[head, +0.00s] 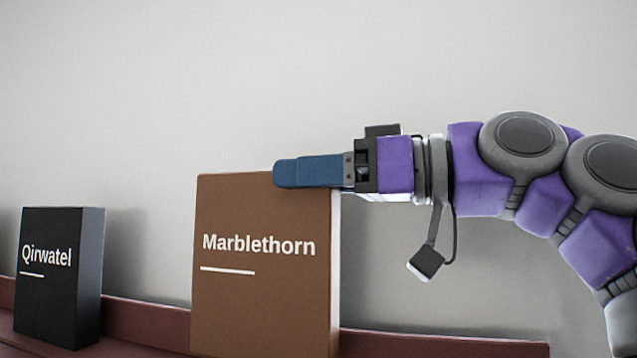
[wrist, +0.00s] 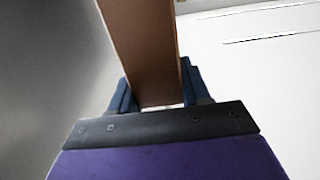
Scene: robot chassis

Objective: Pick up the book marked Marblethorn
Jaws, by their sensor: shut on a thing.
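The brown book marked Marblethorn (head: 262,285) stands upright in the middle of the head view, with white lettering and a white line on its front. My gripper (head: 285,173) reaches in from the right at the book's upper right corner, one blue finger lying across its front. In the wrist view the brown book (wrist: 145,50) runs between the two blue fingers of my gripper (wrist: 155,90), which are shut on it from both sides. The book's lower end is cut off by the head view's bottom edge.
A black book marked Qirwatel (head: 58,280) stands upright to the left, with a gap between it and the brown book. A reddish-brown shelf (head: 145,325) runs along the bottom. A plain pale wall (head: 250,80) is behind. The space above the books is clear.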

